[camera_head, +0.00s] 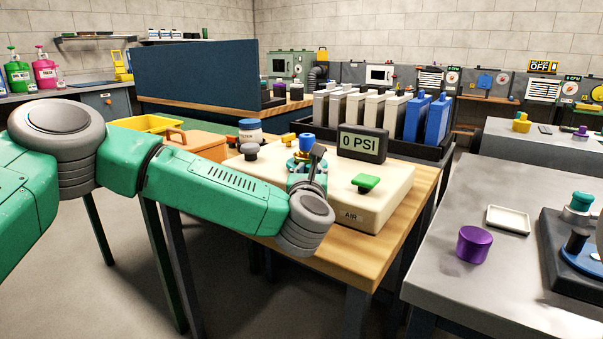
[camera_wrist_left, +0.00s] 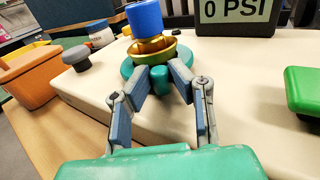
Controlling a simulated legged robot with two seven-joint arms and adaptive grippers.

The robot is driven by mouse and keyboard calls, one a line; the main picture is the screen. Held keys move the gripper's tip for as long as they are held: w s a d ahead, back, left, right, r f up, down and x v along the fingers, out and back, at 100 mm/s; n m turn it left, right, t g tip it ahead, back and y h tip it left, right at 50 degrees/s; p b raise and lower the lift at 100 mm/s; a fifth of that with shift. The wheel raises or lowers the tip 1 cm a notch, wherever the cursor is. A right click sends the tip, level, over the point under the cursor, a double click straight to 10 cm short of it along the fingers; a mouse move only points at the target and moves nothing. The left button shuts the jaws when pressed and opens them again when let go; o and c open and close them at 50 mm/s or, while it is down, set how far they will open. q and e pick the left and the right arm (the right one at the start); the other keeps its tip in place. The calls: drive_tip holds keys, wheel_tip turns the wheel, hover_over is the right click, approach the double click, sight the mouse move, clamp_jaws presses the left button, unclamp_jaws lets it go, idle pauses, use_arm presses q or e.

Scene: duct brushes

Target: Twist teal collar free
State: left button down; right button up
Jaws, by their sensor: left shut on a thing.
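The teal collar (camera_wrist_left: 161,82) sits on the cream AIR unit, under a gold cup-shaped fitting (camera_wrist_left: 155,52) with a blue cap (camera_wrist_left: 145,18) on top. My left gripper (camera_wrist_left: 158,76) reaches it from the near side, and its two fingers close on a teal part of the collar's near edge. In the head view my left gripper (camera_head: 312,168) covers much of the collar, while the blue cap (camera_head: 306,142) shows above it. The display (camera_head: 362,145) behind reads 0 PSI. My right gripper is in neither view.
The cream unit (camera_head: 385,203) stands on a wooden-topped table (camera_head: 398,243). A green handle (camera_head: 366,183) and a grey knob (camera_head: 250,150) rise from it. An orange box (camera_head: 197,143) and a white jar (camera_head: 250,130) stand to the left. Grey and blue panels fill a black rack behind.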

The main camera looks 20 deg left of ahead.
use_arm(q)
drive_tip(key=shift+w+d+n+g+y+b, duration=0.2)
drive_tip(key=shift+d+n+y, duration=0.3)
drive_tip(key=shift+y, duration=0.4)
drive_tip(key=shift+w+d+n+g+y+b, duration=0.1)
drive_tip(key=shift+d+n+g+y, duration=0.2)
drive_tip(key=shift+n+y, duration=0.5)
drive_tip(key=shift+y, duration=0.3)
drive_tip(key=c, duration=1.4)
unclamp_jaws()
drive_tip(key=shift+c, duration=0.2)
drive_tip(key=shift+s+d, duration=0.1)
drive_tip(key=v, duration=1.1)
drive_tip(key=shift+s+d+r, duration=0.1)
drive_tip(key=shift+s+d, duration=0.1)
drive_tip(key=shift+s, duration=0.15)
